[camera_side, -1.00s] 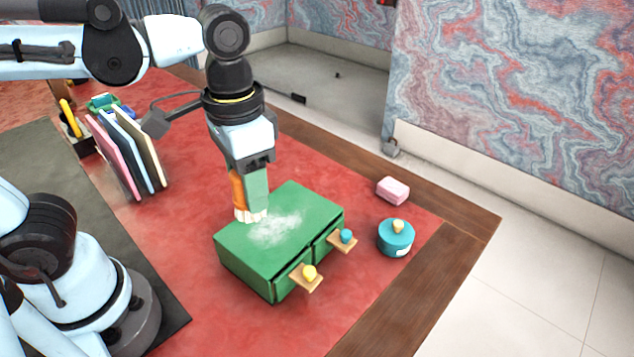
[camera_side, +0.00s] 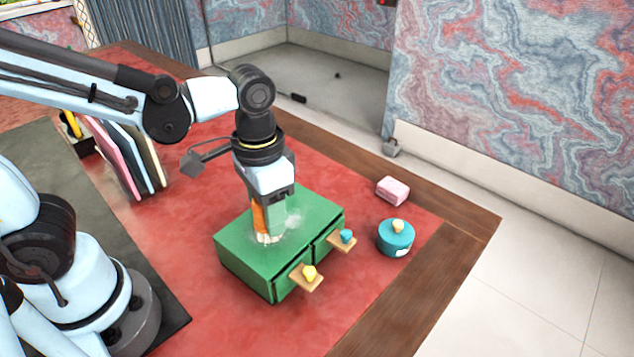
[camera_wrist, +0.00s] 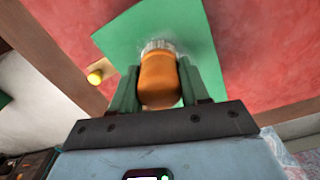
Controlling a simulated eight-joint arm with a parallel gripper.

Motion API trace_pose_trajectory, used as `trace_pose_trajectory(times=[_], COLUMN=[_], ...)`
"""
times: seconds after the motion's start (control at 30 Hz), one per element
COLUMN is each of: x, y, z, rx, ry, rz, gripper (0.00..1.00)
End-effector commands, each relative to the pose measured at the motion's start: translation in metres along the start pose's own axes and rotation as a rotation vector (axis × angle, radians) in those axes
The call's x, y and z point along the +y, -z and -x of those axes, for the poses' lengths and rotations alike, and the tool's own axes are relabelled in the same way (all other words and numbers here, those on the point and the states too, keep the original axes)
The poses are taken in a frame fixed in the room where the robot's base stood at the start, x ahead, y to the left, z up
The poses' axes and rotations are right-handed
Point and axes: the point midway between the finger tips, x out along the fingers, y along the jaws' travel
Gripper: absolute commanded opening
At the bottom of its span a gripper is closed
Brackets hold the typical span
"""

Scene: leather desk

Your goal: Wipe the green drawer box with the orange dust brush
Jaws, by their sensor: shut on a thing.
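The green drawer box (camera_side: 246,257) sits on the red desk top, with two drawer fronts facing the lower right. One knob is yellow (camera_side: 309,272) and one is blue (camera_side: 346,236). A pale dusty patch (camera_side: 293,218) shows on the box top beside the brush. My gripper (camera_side: 268,218) is shut on the orange dust brush (camera_side: 259,219), held upright with its pale bristles down at the box top. In the wrist view the orange handle (camera_wrist: 158,80) sits between the green fingers, with the bristles against the green top. The gripper partly hides the patch.
A teal round pot (camera_side: 396,240) and a pink block (camera_side: 392,190) stand right of the box. Upright folders (camera_side: 128,158) stand at the left rear. The desk's wooden edge (camera_side: 440,250) lies to the right. Red desk surface is clear left of the box.

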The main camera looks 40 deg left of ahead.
Motion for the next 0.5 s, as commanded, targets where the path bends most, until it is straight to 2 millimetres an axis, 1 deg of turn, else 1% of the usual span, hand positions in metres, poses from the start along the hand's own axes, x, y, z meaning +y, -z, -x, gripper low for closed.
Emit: trace_pose_trajectory(times=[0.27, 0.33, 0.37, 0.5], x=[-0.008, -0.010, -0.011, -0.014], y=[0.025, 0.031, 0.033, 0.046], z=[0.001, -0.002, 0.001, 0.001], rx=[0.001, 0.001, 0.001, 0.001], ry=[0.001, 0.001, 0.001, 0.001], rz=[0.001, 0.002, 0.003, 0.002], gripper=[0.17, 0.17, 0.17, 0.17])
